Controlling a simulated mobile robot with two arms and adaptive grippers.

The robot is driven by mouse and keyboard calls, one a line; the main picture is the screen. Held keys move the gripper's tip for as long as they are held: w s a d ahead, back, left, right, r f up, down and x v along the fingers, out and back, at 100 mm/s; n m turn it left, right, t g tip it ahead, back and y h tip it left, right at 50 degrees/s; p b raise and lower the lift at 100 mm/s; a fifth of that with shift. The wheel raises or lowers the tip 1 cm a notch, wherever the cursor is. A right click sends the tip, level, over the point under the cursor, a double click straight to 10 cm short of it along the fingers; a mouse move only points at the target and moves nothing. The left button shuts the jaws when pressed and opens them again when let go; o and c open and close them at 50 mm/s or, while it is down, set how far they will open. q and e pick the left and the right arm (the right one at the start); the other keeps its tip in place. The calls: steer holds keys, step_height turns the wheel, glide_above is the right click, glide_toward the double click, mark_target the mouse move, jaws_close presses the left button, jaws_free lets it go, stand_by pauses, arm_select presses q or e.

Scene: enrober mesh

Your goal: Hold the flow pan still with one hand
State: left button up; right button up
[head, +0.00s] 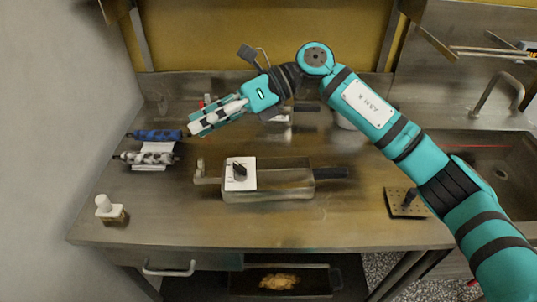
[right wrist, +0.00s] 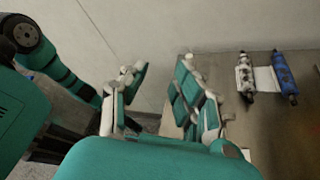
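The flow pan appears to be the long rectangular metal vessel (head: 285,190) in the middle of the bench. It has a dark handle at its right end, a tap-like fitting at its left end and a white plate with a black knob on its front. My right gripper (head: 196,128) is in the air above and behind the pan, pointing left, and does not touch it. In the right wrist view my right gripper (right wrist: 162,68) shows its fingers apart with nothing between them. The pan is not in that view. My left gripper is not in view.
A small white-capped bottle (head: 110,210) stands front left. A dark perforated plate (head: 405,203) lies at the right, by a sink (head: 500,160). The bench front is mostly clear.

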steer(key=d+f+n+t+h, duration=0.2)
steer(key=d+f+n+h, duration=0.1)
steer(key=f+h, duration=0.45)
steer(key=t+h, duration=0.3)
steer(key=h, duration=0.3)
glide_above(269, 191)
step_height(269, 191, down, 4)
steer(key=f, duration=0.1)
steer(key=shift+n, duration=0.3)
step_height(269, 191, down, 11)
steer(key=shift+r, duration=0.1)
jaws_close()
steer(key=shift+w, duration=0.1)
